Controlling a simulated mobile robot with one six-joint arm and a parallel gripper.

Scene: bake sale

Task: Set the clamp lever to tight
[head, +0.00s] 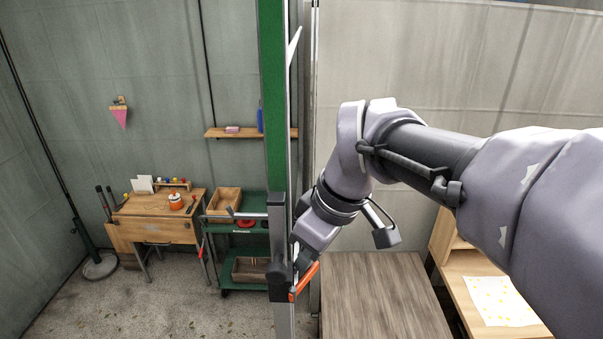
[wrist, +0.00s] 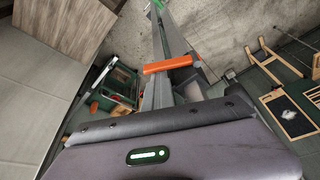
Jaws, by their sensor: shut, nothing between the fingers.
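The clamp (head: 280,278) is a dark block on an upright metal post beside a green strip. Its orange lever (head: 304,281) slants up to the right from the block. In the wrist view the orange lever (wrist: 168,64) lies nearly crosswise over the grey post, just beyond my gripper's housing. My gripper (head: 300,262) is shut and empty, pointing down close beside the post and just above the lever. Its fingertips are partly hidden by the post, and I cannot tell whether they touch the lever.
A wooden table (head: 380,295) stands below and right of the post. A green cart (head: 243,243) with wooden crates and a wooden desk (head: 155,232) stand behind to the left. A wall shelf (head: 228,134) is above the cart. Floor at the lower left is clear.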

